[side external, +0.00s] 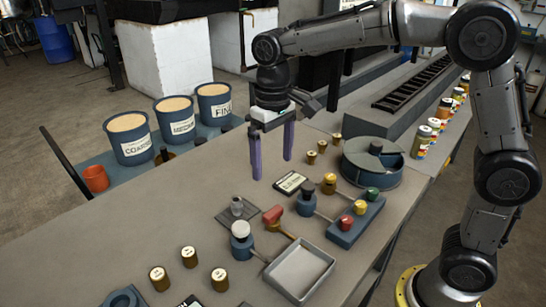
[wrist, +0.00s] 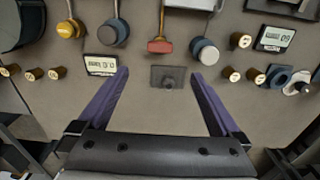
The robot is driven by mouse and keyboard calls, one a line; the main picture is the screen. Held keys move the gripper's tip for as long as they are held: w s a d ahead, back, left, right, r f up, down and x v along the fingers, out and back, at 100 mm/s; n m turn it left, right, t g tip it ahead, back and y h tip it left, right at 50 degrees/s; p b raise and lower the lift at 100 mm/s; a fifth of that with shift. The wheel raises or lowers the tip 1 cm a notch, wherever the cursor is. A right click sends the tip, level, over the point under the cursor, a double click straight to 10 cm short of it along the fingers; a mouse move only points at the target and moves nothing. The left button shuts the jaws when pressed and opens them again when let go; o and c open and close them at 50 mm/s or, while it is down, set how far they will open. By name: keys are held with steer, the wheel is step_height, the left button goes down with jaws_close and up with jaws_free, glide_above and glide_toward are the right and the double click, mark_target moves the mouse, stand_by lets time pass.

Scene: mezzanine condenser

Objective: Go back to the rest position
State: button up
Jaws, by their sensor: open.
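My gripper (side external: 271,168) hangs above the far part of the grey table, fingers pointing down. Its two purple fingers are wide apart with nothing between them. In the wrist view the open fingers (wrist: 160,73) stand either side of a small dark square plate (wrist: 168,78) with a little knob-like piece on it. That plate also shows in the side view (side external: 237,211), in front of the gripper. A label card (side external: 290,182) lies near the right finger. The fingers look clear of the table and touch nothing that I can see.
Three labelled tubs (side external: 128,140) stand behind on a blue shelf beside an orange cup (side external: 96,178). A red-headed mallet (side external: 274,214), a grey tray (side external: 300,272), a block with coloured knobs (side external: 357,222), a round blue container (side external: 372,165) and several brass weights (side external: 189,256) crowd the table.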

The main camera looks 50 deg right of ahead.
steer(key=s+d+r+m+t, duration=0.1)
steer(key=s+d+r+t, duration=0.3)
steer(key=s+r, duration=0.5)
steer(key=s+d+f, duration=0.1)
steer(key=s+f, duration=0.3)
steer(key=s, duration=0.2)
steer(key=s+d+f+n+t, duration=0.1)
steer(key=s+d+f, duration=0.1)
steer(key=s+f, duration=0.3)
steer(key=shift+s+d+t, duration=0.25)
steer(key=shift+s+t, duration=0.05)
steer(key=shift+s, duration=0.85)
